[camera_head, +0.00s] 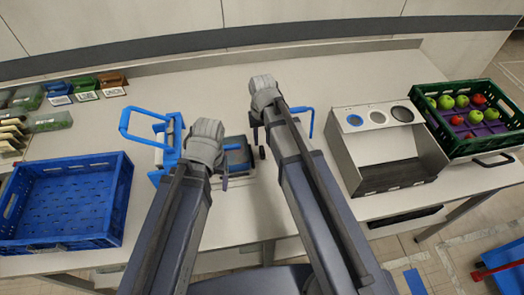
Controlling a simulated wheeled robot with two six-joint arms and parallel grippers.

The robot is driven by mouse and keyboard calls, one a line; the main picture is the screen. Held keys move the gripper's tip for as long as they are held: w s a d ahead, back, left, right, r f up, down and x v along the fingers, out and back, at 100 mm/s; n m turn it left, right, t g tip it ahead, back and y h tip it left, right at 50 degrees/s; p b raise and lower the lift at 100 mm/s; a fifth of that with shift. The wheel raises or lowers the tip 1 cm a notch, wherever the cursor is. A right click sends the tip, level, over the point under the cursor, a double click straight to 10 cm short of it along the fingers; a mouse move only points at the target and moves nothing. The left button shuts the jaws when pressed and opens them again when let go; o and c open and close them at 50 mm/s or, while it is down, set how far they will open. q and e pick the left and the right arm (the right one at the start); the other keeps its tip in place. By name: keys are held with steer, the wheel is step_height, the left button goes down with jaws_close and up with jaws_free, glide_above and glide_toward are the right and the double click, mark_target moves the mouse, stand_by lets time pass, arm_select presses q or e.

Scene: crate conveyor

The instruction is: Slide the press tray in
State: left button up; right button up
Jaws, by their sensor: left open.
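A blue press frame (167,160) with a raised blue handle (126,122) stands on the table, left of centre. My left wrist covers part of it. A dark, shallow press tray (238,160) with a light blue-grey inside lies just right of the frame. It is partly hidden, so I cannot tell how far it is in. My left gripper (224,178) is open at the tray's left side; contact is unclear. My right gripper (259,148) points down just right of the tray. Its jaws are too small and dark to read.
A blue empty crate (122,205) stands at the left. A metal sorting box (428,158) with round holes stands right of my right arm. A green crate (434,118) of apples is at the far right. Small bins (84,86) line the back left. The back middle is clear.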

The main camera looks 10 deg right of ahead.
mark_target(262, 149)
arm_select(q)
step_height(262, 149, down, 6)
steer(key=b, duration=0.5)
steer(key=shift+f, duration=0.15)
arm_select(e)
step_height(262, 149, down, 6)
steer(key=shift+f, duration=0.1)
jaws_close()
stand_by(0.8)
